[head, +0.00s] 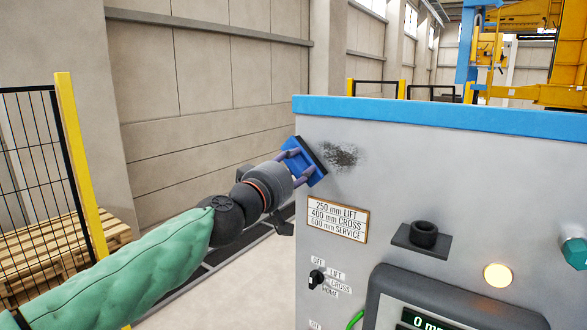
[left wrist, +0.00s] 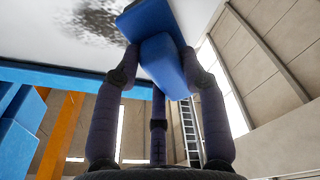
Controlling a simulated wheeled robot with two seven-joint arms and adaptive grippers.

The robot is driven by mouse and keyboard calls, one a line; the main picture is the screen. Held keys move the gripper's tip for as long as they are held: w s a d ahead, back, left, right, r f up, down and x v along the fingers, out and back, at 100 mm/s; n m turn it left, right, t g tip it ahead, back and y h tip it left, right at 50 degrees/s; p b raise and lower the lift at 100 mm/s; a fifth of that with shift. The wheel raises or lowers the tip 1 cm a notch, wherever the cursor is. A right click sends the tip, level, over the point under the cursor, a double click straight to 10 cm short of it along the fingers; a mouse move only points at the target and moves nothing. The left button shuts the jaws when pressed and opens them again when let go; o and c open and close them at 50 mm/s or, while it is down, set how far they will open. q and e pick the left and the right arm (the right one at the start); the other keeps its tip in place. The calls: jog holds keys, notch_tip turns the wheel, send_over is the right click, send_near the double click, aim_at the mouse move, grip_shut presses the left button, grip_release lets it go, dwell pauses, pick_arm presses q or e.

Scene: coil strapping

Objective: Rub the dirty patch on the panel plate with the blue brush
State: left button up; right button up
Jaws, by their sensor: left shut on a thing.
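The dirty patch (head: 341,156) is a dark speckled smudge high on the grey panel plate (head: 450,165), near its left edge. It also shows at the top of the left wrist view (left wrist: 95,18). The blue brush (head: 306,160) is just left of the patch, its flat face turned toward the plate. My left gripper (head: 293,168) is shut on the brush; in the left wrist view its fingers close around the blue handle (left wrist: 162,62). I cannot tell whether the brush touches the plate. My right gripper is not in view.
Below the patch, a label (head: 338,219) and a rotary switch (head: 316,279) sit on the panel. A small shelf with a black ring (head: 422,238), a lit lamp (head: 497,275) and a display (head: 440,315) are farther right. A yellow-posted fence (head: 80,165) stands at left.

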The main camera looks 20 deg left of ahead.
pick_arm(q)
jog(key=shift+x, duration=0.85)
dwell(0.7)
jog(key=shift+d, duration=0.1)
jog(key=d+p, duration=0.1)
jog(key=s+d, duration=0.1)
jog(key=d, duration=0.1)
jog(key=shift+s+d+p, duration=0.15)
jog(key=shift+s+p, duration=0.05)
jog(key=shift+p, duration=0.2)
jog(key=shift+s+d+p, duration=0.2)
jog(key=shift+d+p, duration=0.2)
jog(key=shift+d, duration=0.55)
jog(key=shift+s+d, duration=0.3)
jog(key=shift+d, duration=0.45)
jog(key=shift+s+d, duration=0.3)
jog(key=shift+d, duration=0.45)
jog(key=shift+s+d, duration=0.25)
jog(key=shift+d, duration=0.55)
